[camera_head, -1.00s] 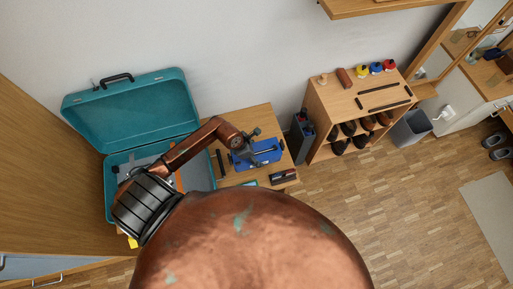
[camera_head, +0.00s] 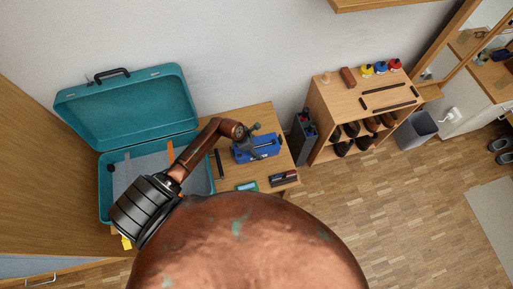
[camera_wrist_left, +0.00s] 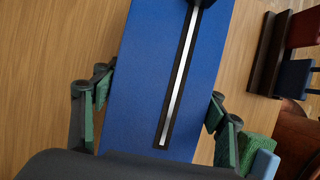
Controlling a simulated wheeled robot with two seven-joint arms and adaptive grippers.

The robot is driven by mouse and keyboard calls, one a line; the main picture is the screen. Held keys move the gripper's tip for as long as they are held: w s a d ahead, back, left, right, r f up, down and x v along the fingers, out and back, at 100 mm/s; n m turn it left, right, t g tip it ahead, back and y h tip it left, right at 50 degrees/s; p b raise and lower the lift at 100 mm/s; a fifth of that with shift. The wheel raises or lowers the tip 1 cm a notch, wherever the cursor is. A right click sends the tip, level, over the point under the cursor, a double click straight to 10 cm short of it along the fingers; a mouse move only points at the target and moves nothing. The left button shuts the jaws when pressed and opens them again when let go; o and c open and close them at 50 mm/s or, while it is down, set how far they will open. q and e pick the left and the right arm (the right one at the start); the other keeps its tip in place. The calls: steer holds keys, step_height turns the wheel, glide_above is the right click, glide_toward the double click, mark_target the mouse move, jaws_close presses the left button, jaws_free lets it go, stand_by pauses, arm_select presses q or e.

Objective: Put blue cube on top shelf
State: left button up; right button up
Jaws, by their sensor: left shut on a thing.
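The blue cube (camera_head: 265,149) shows in the head view as a blue block on or just above the small wooden table (camera_head: 262,117); I cannot tell whether it touches the table. In the left wrist view the blue block (camera_wrist_left: 150,70) is long, with a dark-edged silver strip along its face. My left gripper (camera_head: 254,139) is shut on it, with green-padded fingers on both sides in the left wrist view (camera_wrist_left: 160,105). A wooden wall shelf (camera_head: 385,4) is cut off at the top edge. My right gripper is not in view.
An open teal suitcase (camera_head: 127,108) stands left of the table. Small dark items (camera_head: 283,178) lie near the table's front edge. A dark bin (camera_head: 302,137) and a wooden shoe rack (camera_head: 345,99), with small items on top, stand to the right. A grey bin (camera_head: 415,130) is beyond.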

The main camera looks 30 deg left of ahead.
arm_select(q)
steer(key=o, duration=1)
steer(key=shift+f, duration=0.1)
steer(key=shift+c, duration=0.2)
steer(key=o, duration=0.5)
